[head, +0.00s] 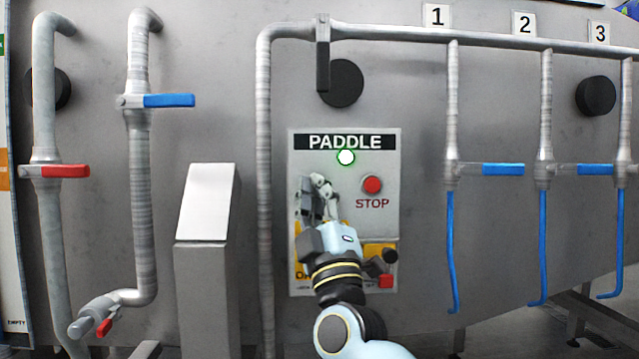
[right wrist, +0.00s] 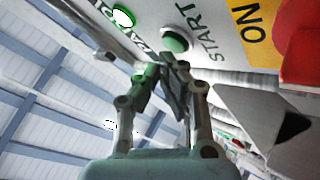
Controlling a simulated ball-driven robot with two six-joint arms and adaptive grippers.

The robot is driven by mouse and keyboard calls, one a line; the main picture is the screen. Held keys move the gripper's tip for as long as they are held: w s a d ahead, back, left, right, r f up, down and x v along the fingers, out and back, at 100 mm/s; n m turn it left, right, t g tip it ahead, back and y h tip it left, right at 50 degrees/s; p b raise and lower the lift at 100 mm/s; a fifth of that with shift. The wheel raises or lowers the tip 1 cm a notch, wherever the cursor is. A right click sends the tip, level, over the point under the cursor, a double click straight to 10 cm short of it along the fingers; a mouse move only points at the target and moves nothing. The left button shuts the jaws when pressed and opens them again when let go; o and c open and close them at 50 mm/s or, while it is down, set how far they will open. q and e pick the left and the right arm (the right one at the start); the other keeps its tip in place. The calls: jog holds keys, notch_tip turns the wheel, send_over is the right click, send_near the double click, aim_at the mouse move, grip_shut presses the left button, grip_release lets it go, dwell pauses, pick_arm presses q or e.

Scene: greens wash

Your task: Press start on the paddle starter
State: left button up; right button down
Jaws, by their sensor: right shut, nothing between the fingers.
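The paddle starter (head: 393,215) is a light grey panel on the metal wall, labelled PADDLE. Its round lamp (head: 346,157) glows white with a green rim. The red stop button (head: 372,185) is on the panel's right. The green start button (right wrist: 176,40) shows in the right wrist view beside the word START; in the head view my gripper hides it. My right gripper (head: 317,183) is shut and empty in front of the panel's left half. Its fingertips are close to the start button; I cannot tell whether they touch. My left gripper is not in view.
A vertical pipe (head: 264,200) runs left of the panel, and a grey pedestal with a pale sloped top (head: 207,202) stands farther left. Blue-handled valves (head: 503,169) are on the right. A black switch handle (head: 389,256) and red part (head: 386,281) are at the panel's lower right.

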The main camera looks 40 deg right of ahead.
jog(key=shift+s+a, duration=0.15)
jog(key=shift+s, duration=0.1)
jog(key=s+a, duration=0.1)
jog(key=s+p, duration=0.1)
jog(key=s+a, duration=0.1)
jog(key=s, duration=0.1)
jog(key=shift+s+a, duration=0.1)
jog(key=shift+a, duration=0.2)
dwell(0.8)
